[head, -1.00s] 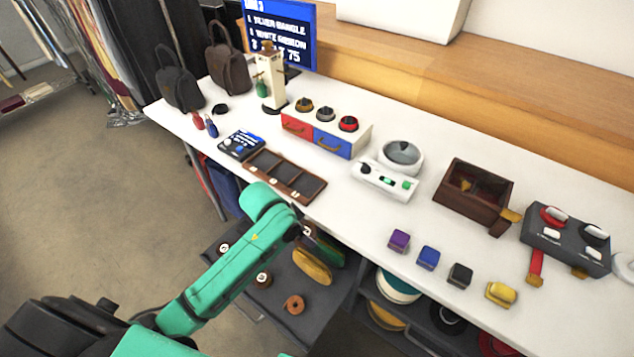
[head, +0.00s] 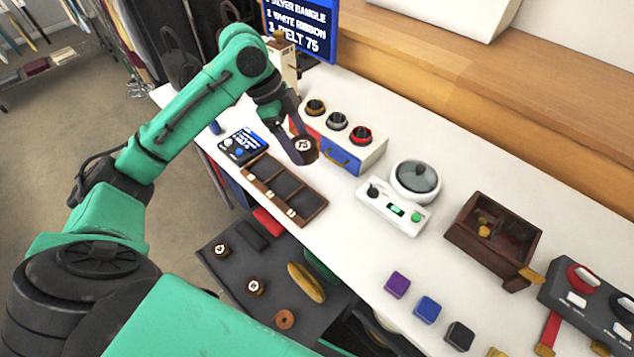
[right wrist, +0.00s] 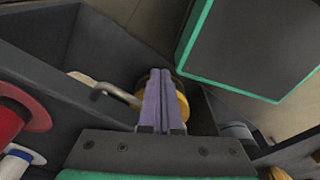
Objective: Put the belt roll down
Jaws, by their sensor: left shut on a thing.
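The belt roll (head: 306,156) is dark brown with a white label that seems to read 75. My left gripper (head: 297,138) is shut on it, above the white table. The roll is between the wooden three-part tray (head: 262,188) and the red and blue drawer box (head: 372,160), and I cannot tell whether it touches the table. Other rolls, with labels, lie in the open dark drawer (head: 235,285) below. In the right wrist view my right gripper (right wrist: 162,82) has its two fingers together, with a yellow round thing (right wrist: 182,105) behind them.
A white device with a round glass lid (head: 412,182) stands right of the drawer box. A brown open box (head: 492,232) and several small coloured blocks (head: 427,309) are further right.

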